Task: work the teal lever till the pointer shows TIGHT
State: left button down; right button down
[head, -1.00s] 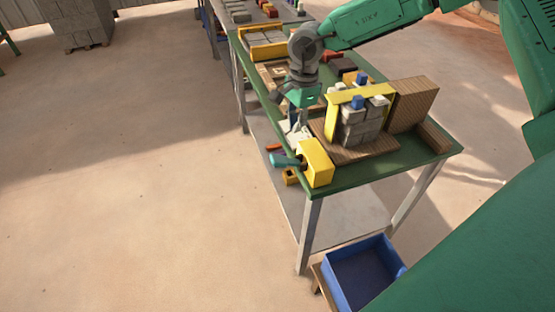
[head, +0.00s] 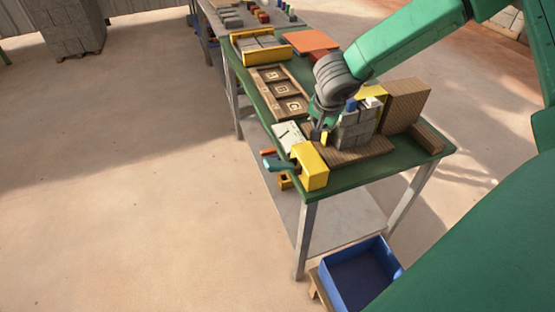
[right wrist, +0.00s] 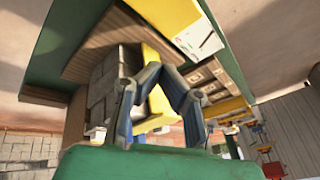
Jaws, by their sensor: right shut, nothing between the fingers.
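The teal lever (head: 279,165) sticks out to the left of the yellow housing (head: 312,168) at the near left corner of the green table. A white dial plate (head: 288,137) with a thin dark pointer lies behind the housing; its lettering is too small to read. The plate also shows in the right wrist view (right wrist: 199,38). Grey blocks (head: 355,130) stand on the ribbed wooden base, partly hidden by my arm. My right gripper (head: 319,136) is shut and empty beside the blocks' left side, apart from the lever. Its fingers (right wrist: 161,70) show before a yellow bar (right wrist: 151,58). My left gripper is not in view.
A ribbed wooden board (head: 407,105) stands right of the blocks. A wooden tray with marked compartments (head: 262,76) and a yellow-edged tray (head: 252,60) lie farther back. A blue bin (head: 395,262) sits below the table's front.

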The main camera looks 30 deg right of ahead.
jog(key=s+a+r+n+t+y+b, duration=0.1)
jog(key=s+a+r+n+t+y, duration=0.2)
jog(key=s+a+n+t+y, duration=0.2)
jog(key=s+a+n, duration=0.1)
jog(key=a+n, duration=0.2)
jog(key=a, duration=0.1)
jog(key=shift+s+r+n+t, duration=0.15)
jog(key=shift+s+n+t, duration=0.15)
jog(key=shift+s+t, duration=0.1)
jog(key=b, duration=1)
send_over(272, 160)
jog(key=s+d, duration=0.3)
notch_tip(272, 160, down, 6)
jog(key=a+f, duration=0.1)
jog(key=w+f+b, duration=0.1)
jog(key=f, duration=0.1)
jog(key=shift+a, duration=0.4)
jog(key=shift+a+f+b, duration=0.3)
jog(key=shift+a+f, duration=0.05)
jog(key=shift+f, duration=0.05)
